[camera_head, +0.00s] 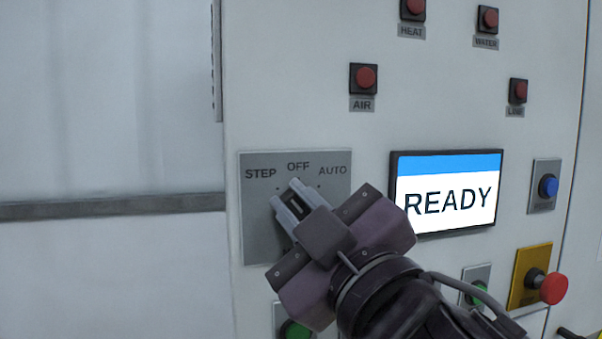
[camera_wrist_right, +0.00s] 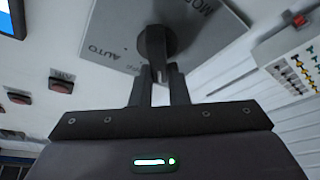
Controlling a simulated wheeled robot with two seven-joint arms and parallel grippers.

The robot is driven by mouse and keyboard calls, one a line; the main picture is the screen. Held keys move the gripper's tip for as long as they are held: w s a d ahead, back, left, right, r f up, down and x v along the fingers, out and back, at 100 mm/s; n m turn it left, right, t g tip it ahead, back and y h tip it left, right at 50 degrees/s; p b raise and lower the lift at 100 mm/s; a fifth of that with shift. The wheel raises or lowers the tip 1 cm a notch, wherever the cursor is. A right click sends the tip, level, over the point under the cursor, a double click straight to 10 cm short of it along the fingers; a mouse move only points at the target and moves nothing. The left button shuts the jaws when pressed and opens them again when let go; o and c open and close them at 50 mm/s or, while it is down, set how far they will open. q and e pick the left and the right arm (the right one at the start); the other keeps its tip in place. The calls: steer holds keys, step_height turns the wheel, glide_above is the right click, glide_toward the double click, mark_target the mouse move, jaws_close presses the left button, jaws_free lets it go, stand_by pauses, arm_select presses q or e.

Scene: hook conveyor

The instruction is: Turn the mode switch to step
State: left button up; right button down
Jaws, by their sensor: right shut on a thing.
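The mode switch plate (camera_head: 258,228) is a grey panel on the white cabinet, with STEP at upper left, OFF at top middle and AUTO at upper right. My right gripper (camera_head: 288,205) is at the middle of this plate, its fingers closed around the dark switch knob. In the right wrist view the black knob (camera_wrist_right: 155,42) stands out from the plate, and the fingers (camera_wrist_right: 160,82) grip its end. My gripper covers much of the knob in the head view, so I cannot tell which label it points to. My left gripper is not in view.
A screen (camera_head: 447,193) reading READY is right of the plate. A red AIR button (camera_head: 365,77) is above, with more red buttons higher up. A blue button (camera_head: 548,186) and a red mushroom button (camera_head: 550,288) are at right. A green button (camera_head: 295,329) is below the plate.

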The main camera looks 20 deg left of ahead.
steer(key=shift+a+f+n+g+p, duration=0.15)
steer(key=shift+f+n+g+p, duration=0.2)
steer(key=shift+n+p, duration=0.3)
steer(key=shift+f, duration=0.1)
steer(key=c, duration=1.5)
jaws_free()
steer(key=shift+o, duration=0.5)
steer(key=shift+w, duration=0.1)
steer(key=shift+r, duration=0.2)
steer(key=shift+d, duration=0.2)
steer(key=shift+s+d+f, duration=0.1)
steer(key=shift+s+d, duration=0.15)
steer(key=v, duration=0.7)
steer(key=shift+p, duration=0.35)
